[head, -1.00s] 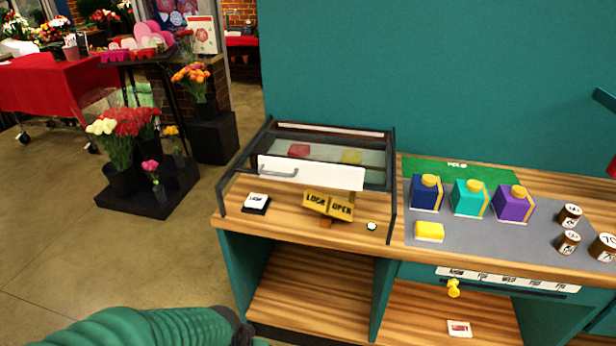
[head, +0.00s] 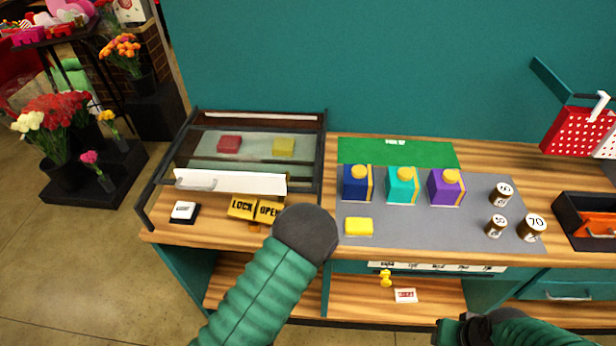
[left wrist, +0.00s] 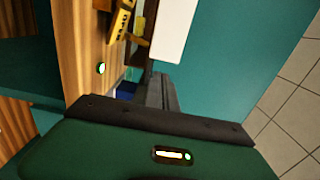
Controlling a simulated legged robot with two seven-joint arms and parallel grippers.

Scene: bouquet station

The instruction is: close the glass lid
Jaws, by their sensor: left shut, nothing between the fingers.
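The glass lid (head: 255,148) belongs to the dark-framed case at the left of the counter. A red block and a yellow block show through the glass. In the left wrist view my left gripper (left wrist: 160,92) is shut and empty, near the white strip. My right gripper (head: 450,330) is at the bottom edge, its fingers unclear.
A small white-topped block (head: 185,211) sits left of the sign. Blue, teal and purple boxes (head: 402,188), a yellow block (head: 359,227) and several brown jars (head: 532,227) stand on the grey mat (head: 420,235) at right. A black tray (head: 582,207) is farther right.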

